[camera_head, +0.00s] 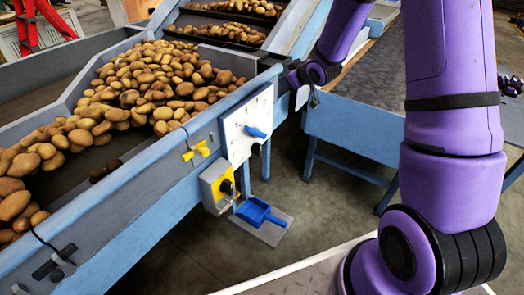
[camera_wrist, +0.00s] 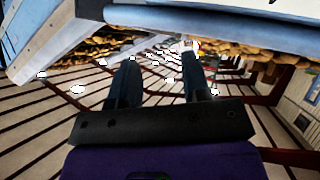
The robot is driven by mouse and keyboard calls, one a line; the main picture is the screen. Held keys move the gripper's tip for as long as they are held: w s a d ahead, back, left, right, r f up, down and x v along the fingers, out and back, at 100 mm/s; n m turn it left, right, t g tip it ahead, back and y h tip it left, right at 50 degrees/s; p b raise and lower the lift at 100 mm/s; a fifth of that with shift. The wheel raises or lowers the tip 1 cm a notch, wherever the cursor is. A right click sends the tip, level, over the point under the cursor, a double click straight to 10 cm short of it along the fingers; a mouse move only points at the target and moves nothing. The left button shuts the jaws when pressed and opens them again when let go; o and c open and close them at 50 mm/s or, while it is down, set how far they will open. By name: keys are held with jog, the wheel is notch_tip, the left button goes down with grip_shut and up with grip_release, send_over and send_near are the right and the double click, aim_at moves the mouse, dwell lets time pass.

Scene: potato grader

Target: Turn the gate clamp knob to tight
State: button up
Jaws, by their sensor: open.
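Several controls sit on the blue side rail of the potato grader; no label is legible, so I cannot tell for sure which is the gate clamp knob. A yellow wing-shaped knob (camera_head: 196,150) is on the rail in the head view. To its right, a white plate (camera_head: 247,122) carries a blue lever (camera_head: 256,132). Below is a yellow box with a black knob (camera_head: 226,186). My gripper (camera_head: 314,97) is small and partly hidden by my wrist, right of the white plate and apart from the controls. In the wrist view my gripper (camera_wrist: 161,78) is open, with nothing between its fingers.
Potatoes (camera_head: 150,88) fill the grader's bed behind the rail. A blue scoop (camera_head: 260,212) lies below the yellow box. A grey-topped blue table (camera_head: 355,125) stands to the right, behind my arm. The floor between them is mostly clear.

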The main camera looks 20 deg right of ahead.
notch_tip(320, 180, down, 9)
jog(key=w+n+y, duration=0.1)
jog(key=w+y, duration=0.1)
jog(key=t+y, duration=0.3)
jog(key=y, duration=0.4)
send_near(257, 149)
jog(key=x, duration=0.8)
jog(key=shift+w+d, duration=0.25)
jog(key=shift+d, duration=0.05)
jog(key=shift+f, duration=0.1)
grip_shut()
